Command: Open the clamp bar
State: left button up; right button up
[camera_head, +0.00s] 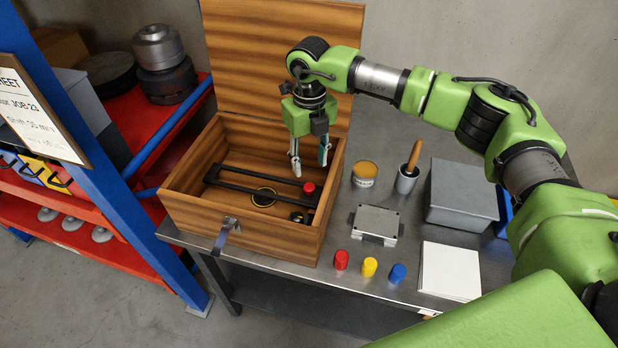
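An open wooden box (250,237) stands on the metal table with its lid (265,60) raised at the back. Inside it lies a long black clamp bar (258,178) with a red knob (309,187) at its right end. The bar appears to lie down across the box. My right gripper (309,164) points down over the right half of the box. Its two fingers are apart with nothing between them, above and behind the red knob. I cannot tell the exact height of the fingertips. My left gripper is not in view.
A black disc with a yellow ring (264,197) lies in the box. Right of the box are a tin (364,174), a cup with a wooden handle (406,182), a metal plate device (376,223), a grey bin (461,193), and three coloured caps (370,267). A red-and-blue shelf (95,240) stands left.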

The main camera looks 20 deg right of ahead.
aim_at(309, 186)
notch_tip(309, 186, down, 7)
jog(key=shift+f+p, duration=0.2)
jog(key=shift+p, duration=1)
jog(key=shift+f, duration=0.6)
grip_shut()
